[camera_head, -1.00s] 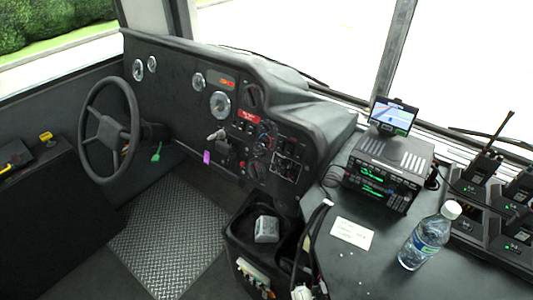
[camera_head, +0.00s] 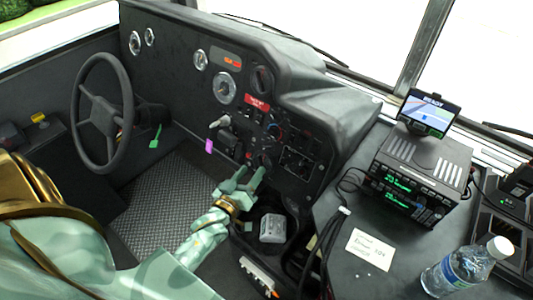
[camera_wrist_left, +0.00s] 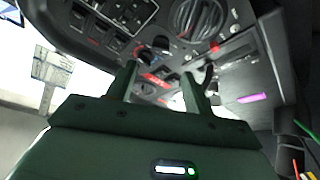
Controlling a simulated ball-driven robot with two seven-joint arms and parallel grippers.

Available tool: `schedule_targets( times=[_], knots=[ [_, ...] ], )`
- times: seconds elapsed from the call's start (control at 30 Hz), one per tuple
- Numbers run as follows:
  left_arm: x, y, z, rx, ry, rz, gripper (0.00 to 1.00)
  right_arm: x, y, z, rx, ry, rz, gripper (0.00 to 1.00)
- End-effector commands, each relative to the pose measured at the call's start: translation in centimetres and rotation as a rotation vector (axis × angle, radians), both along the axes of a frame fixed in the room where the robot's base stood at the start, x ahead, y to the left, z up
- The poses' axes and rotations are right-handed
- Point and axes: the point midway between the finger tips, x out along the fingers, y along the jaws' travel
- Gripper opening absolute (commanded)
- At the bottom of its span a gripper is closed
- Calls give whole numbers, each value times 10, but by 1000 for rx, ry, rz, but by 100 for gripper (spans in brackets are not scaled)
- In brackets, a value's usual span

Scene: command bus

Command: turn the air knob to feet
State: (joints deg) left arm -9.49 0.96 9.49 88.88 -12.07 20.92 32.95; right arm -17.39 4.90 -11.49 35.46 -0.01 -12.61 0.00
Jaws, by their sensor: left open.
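The dashboard's control panel holds several round knobs, and I cannot read which is the air knob. A knob with a red and blue ring (camera_head: 273,131) sits on the panel's upper part; a red and blue marked knob also shows in the left wrist view (camera_wrist_left: 146,55). Another dark knob (camera_wrist_left: 145,90) shows between the fingers in the wrist view. My left gripper (camera_head: 250,176) is open and empty, its fingers pointing at the lower part of the panel. In the wrist view the gripper (camera_wrist_left: 163,76) appears apart from the knobs. The fingers hide part of the panel. My right gripper is not in view.
The steering wheel (camera_head: 78,112) is at left. A key with a purple tag (camera_head: 209,146) hangs near the panel. A bin (camera_head: 283,215) with a grey box stands below. A radio (camera_head: 422,165), screen (camera_head: 428,112) and bottle (camera_head: 458,270) occupy the right counter.

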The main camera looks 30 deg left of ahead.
Motion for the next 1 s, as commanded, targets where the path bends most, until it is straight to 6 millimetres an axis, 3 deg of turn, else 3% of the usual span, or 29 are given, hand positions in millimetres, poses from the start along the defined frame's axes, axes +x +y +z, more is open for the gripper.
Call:
schedule_targets(
  times=[0.1, 0.33, 0.5, 0.8, 0.97, 1.0],
  knots=[
    [32, 4, -4, 2, 0, 0, 52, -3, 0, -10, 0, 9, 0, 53],
    [75, 9, -3, 2, 2, 0, 52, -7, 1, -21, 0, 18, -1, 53],
    [89, 10, -2, 1, 2, 0, 52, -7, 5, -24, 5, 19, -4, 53],
    [91, 11, -1, 1, 3, -1, 52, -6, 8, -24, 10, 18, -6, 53],
    [91, 11, -1, 1, 3, -1, 7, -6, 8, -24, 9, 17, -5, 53],
    [91, 11, -1, 1, 3, -1, 7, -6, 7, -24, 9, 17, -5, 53]
  ],
)
